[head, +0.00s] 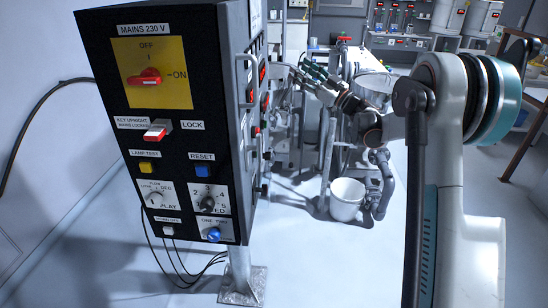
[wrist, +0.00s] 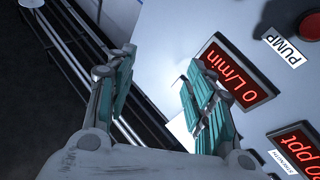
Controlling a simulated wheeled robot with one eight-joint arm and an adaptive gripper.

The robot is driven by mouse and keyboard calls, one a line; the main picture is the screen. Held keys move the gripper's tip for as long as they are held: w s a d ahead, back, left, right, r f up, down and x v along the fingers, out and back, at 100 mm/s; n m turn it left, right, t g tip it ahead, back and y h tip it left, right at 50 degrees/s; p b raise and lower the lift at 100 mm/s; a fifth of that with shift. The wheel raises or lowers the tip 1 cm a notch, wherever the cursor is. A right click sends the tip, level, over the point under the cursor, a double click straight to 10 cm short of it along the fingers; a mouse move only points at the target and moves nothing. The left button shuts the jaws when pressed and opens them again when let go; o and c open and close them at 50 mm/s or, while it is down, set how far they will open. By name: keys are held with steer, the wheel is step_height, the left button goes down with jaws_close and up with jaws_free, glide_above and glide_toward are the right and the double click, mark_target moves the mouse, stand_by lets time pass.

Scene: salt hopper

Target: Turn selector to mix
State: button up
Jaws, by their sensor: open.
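The black control box (head: 160,120) stands on a post at left in the head view, its right side face seen at a steep angle. No selector with a legible "mix" label shows in either view. My gripper (head: 312,72) is to the right of that side face in the head view, apart from it. In the wrist view my gripper (wrist: 162,58) is open, with nothing between its teal fingers. A pale panel lies beyond the right finger, with a red "0 L/min" display (wrist: 238,75) partly covered by that finger.
The box front has a red mains switch (head: 145,77) at ON, a red key switch (head: 157,131), a speed dial (head: 209,202) and a blue knob (head: 214,234). The wrist view shows a red button (wrist: 309,25) by a PUMP label. A white bucket (head: 347,198) stands on the floor.

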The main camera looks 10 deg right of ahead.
step_height(320, 180, down, 13)
steer(key=s+d+n+g+y, duration=0.1)
steer(key=n+g+y, duration=0.2)
steer(key=g, duration=0.2)
steer(key=n+g, duration=0.2)
steer(key=g, duration=0.5)
glide_toward(268, 156)
steer(key=w+a+f+b, duration=0.1)
steer(key=w+a+b, duration=0.2)
steer(key=a, duration=0.3)
steer(key=shift+w+a+f+y, duration=0.25)
steer(key=shift+a+f+y, duration=0.05)
steer(key=shift+f, duration=0.1)
steer(key=c, duration=1.1)
